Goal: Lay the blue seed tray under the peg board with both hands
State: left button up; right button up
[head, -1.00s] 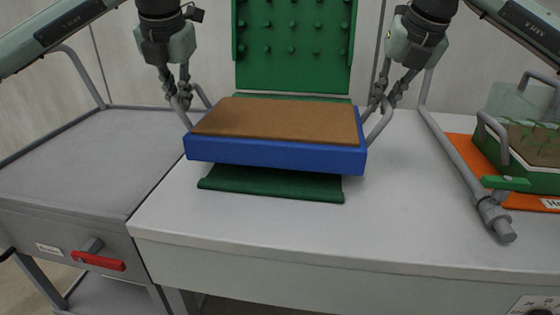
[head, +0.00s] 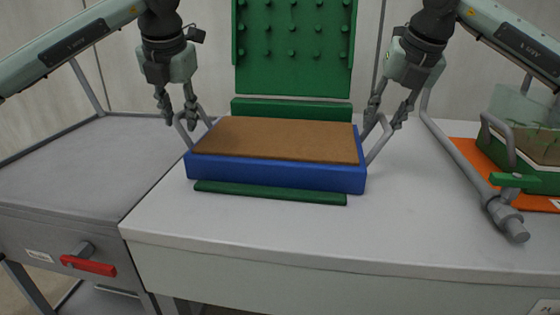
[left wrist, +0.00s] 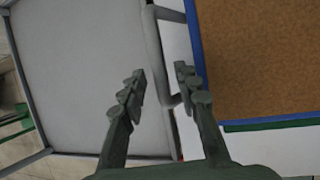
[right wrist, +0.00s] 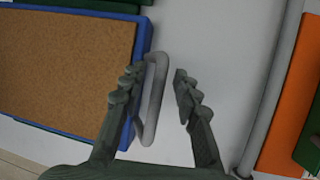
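The blue seed tray (head: 275,174), filled with brown soil (head: 285,138), sits level on the green base under the upright green peg board (head: 293,45). The base's front strip (head: 270,193) and rear bar (head: 290,109) show. The tray has a grey loop handle at each end. My left gripper (head: 178,110) is open at the left handle (left wrist: 156,45), its fingers apart on either side of it. My right gripper (head: 387,115) is open at the right handle (right wrist: 152,100), which runs between its fingers. The tray's underside is hidden.
A grey side table (head: 60,170) with a red-handled valve (head: 88,265) stands at the left. At the right, a grey pipe (head: 460,165) lies on the white bench (head: 250,235), beside an orange mat (head: 540,202) with a green-based clear box (head: 530,125). Bench in front is clear.

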jog(key=shift+r, duration=0.15)
pick_arm(q)
jog(key=v, duration=1.2)
pick_arm(e)
jog(key=v, duration=1.1)
jog(key=shift+s+r, duration=0.2)
jog(key=shift+r, duration=0.15)
pick_arm(q)
jog(key=shift+r, duration=0.15)
pick_arm(e)
jog(key=shift+r, duration=0.1)
